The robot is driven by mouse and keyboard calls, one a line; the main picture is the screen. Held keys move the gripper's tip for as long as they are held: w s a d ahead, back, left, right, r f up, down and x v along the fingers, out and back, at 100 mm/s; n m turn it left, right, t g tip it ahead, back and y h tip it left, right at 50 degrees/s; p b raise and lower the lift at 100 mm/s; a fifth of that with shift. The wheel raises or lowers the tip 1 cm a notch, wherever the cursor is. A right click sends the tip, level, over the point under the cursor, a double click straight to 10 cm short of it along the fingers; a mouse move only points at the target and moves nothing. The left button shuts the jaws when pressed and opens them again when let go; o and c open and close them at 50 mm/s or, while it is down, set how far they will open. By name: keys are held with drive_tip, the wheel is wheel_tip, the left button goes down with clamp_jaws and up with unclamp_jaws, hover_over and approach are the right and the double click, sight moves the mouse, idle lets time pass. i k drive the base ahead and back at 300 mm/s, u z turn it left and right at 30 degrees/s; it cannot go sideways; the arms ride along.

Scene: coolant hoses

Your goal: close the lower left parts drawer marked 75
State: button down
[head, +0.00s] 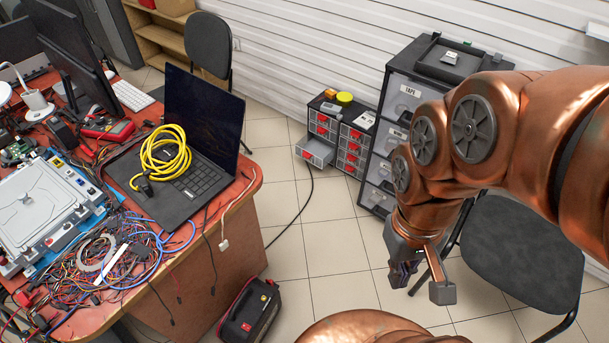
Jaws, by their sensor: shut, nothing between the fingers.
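The small parts cabinet (351,126) with red-handled drawers stands on the tiled floor by the back wall. Its lower left drawer (315,151) is pulled out towards the left front; the rest of the drawers look shut. The mark 75 is too small to read. My gripper (424,285) hangs above the floor at the lower right, in front of the tall drawer tower and well apart from the open drawer. It is shut and empty.
The tall drawer tower (406,105) stands right beside the parts cabinet. A dark chair (525,250) is at the right. The cluttered desk (240,189) fills the left, with a black-and-red case (250,312) beside it.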

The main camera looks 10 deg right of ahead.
sight(318, 151)
drive_tip(key=u, duration=0.05)
drive_tip(key=k, duration=0.7)
drive_tip(key=z, duration=0.3)
drive_tip(key=i, duration=1.7)
drive_tip(key=u, duration=0.3)
drive_tip(key=i, duration=1.1)
drive_tip(key=u, duration=2.45)
